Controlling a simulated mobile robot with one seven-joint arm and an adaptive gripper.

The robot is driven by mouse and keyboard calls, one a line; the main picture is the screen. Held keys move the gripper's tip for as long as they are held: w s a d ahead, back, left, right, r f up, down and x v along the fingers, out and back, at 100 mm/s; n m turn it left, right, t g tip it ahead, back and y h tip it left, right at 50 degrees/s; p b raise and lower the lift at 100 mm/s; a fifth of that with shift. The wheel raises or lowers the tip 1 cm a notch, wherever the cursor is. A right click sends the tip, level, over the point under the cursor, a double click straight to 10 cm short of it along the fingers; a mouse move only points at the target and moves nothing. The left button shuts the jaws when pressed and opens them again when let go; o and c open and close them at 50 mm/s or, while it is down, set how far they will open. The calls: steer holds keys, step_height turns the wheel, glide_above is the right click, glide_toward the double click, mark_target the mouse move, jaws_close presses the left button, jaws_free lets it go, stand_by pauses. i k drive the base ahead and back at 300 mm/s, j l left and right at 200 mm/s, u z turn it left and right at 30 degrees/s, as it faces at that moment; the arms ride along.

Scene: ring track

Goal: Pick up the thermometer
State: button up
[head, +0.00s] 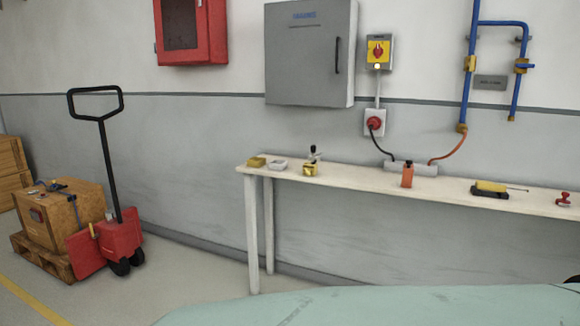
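A long pale workbench (340,184) stands along the wall and bears several small items. A yellow and black device with a thin probe (490,187) lies towards its right part; it may be the thermometer, but it is too small to be sure. An orange upright item (407,175) stands left of it near the front edge; I cannot tell what it is. My gripper is not in view.
Also on the bench are a yellow block (256,162), a grey dish (278,165), a yellow clamp-like item (311,169), a power strip (411,168) and a red item (564,199). A red pallet truck (121,239) and wooden crate (64,219) stand left.

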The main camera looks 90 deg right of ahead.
mark_target(480, 185)
steer(key=z, duration=3.9)
steer(key=i+j+z, duration=0.45)
steer(key=i, duration=0.25)
steer(key=i+j+z, duration=0.4)
steer(key=i+j, duration=0.15)
steer(key=j, duration=0.35)
